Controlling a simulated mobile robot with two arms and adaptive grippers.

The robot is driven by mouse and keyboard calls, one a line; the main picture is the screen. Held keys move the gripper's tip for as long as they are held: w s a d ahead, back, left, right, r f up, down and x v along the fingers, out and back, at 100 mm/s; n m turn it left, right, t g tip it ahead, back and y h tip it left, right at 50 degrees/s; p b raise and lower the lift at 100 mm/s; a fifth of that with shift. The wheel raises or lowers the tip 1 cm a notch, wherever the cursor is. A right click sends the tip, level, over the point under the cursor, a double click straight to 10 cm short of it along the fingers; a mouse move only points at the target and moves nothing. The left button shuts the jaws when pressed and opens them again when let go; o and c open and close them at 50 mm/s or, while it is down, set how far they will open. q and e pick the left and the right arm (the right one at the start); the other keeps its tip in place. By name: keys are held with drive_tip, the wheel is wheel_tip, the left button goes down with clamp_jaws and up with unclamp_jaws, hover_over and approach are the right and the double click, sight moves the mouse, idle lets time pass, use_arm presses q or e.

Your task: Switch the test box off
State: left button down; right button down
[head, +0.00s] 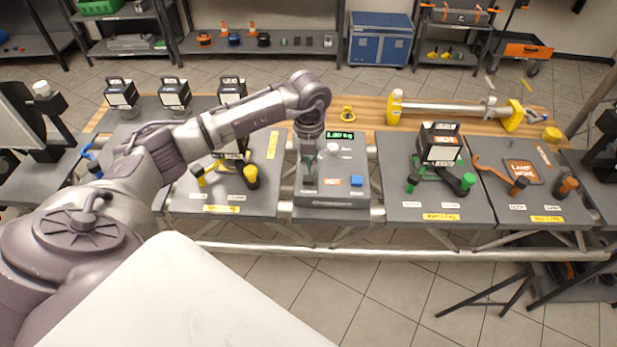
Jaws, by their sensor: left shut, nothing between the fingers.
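The test box (350,196) is a grey unit in the middle of the bench. Its display (340,135) is lit with green characters. Its top carries a white knob (333,148), a white label with red lettering (333,182) and a blue block-shaped part (356,181). My left gripper (309,184) points down over the left part of the box top, shut and empty. It hides whatever lies under it there, and I cannot tell whether it touches the box. My right gripper is out of view.
Grey panels with yellow and black handles (251,177), green clamps (467,181) and orange-handled parts (566,187) flank the box. Black lamp-like units (438,143) stand on the bench. A metal tube (450,108) with yellow ends lies at the back right.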

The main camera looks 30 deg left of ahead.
sight(309, 179)
use_arm(q)
drive_tip(key=shift+s+f+b, duration=0.1)
drive_tip(key=shift+f+b, duration=1.1)
drive_tip(key=shift+f, duration=0.4)
idle(0.6)
drive_tip(key=shift+r+p, duration=0.6)
drive_tip(key=shift+r, duration=0.15)
drive_tip(key=shift+r+p, duration=1.75)
drive_tip(key=shift+r, duration=1.05)
drive_tip(key=shift+f, duration=0.1)
